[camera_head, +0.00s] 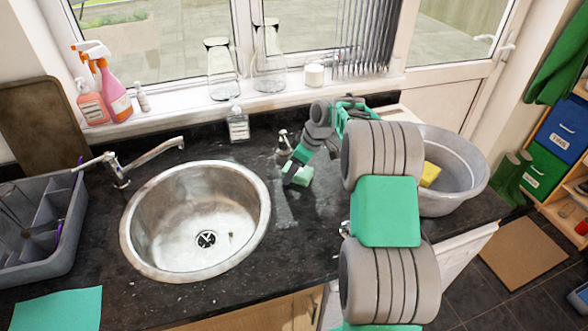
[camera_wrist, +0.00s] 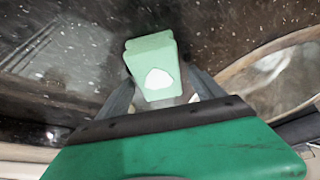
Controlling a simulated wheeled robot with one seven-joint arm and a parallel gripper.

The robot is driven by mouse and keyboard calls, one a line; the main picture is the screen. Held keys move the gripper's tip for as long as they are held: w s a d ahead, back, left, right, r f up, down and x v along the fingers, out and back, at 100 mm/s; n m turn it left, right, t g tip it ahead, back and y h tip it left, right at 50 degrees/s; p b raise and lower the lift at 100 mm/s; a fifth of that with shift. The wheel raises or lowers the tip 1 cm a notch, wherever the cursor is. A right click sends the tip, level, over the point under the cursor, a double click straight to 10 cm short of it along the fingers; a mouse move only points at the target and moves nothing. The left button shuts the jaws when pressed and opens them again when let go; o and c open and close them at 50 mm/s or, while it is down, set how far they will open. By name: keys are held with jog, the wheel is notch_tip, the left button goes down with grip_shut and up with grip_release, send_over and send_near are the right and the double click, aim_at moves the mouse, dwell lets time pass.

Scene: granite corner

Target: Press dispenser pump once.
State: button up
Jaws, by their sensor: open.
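A clear pump bottle (camera_head: 238,126) with a white label stands upright on the counter behind the sink. A smaller bottle (camera_head: 283,146) with a dark top stands to its right, close to my gripper. I cannot tell for sure which one is the dispenser. My gripper (camera_head: 293,172) points down over the counter, right of the sink. A pale green block (camera_head: 304,176) is at its fingers. In the wrist view the block (camera_wrist: 155,62), with a white patch, shows between the two open fingers (camera_wrist: 160,82). I cannot tell whether they touch it. No pump head is visible there.
The round steel sink (camera_head: 150,240) is left of my gripper. A grey tub (camera_head: 465,190) with a yellow sponge (camera_head: 430,174) stands at right. Spray bottles (camera_head: 117,98) and glass vessels (camera_head: 220,75) line the windowsill. A grey rack (camera_head: 40,260) stands at far left.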

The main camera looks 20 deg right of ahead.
aim_at(302, 171)
jog(key=b+v, duration=0.1)
jog(key=v, duration=0.6)
jog(key=shift+r, duration=0.15)
jog(key=shift+s+a+r, duration=0.1)
jog(key=shift+s+r, duration=0.05)
jog(key=shift+r, duration=0.05)
jog(key=s+a+r+m+h, duration=0.2)
jog(key=s+a+r+m, duration=0.45)
jog(key=s, duration=0.65)
jog(key=s+a+f+m, duration=0.1)
jog(key=s, duration=0.6)
jog(key=s+a+f+m+h, duration=0.1)
jog(key=s+a+f+m, duration=0.1)
jog(key=s, duration=0.6)
jog(key=shift+s+a+t, duration=0.2)
jog(key=shift+t, duration=0.2)
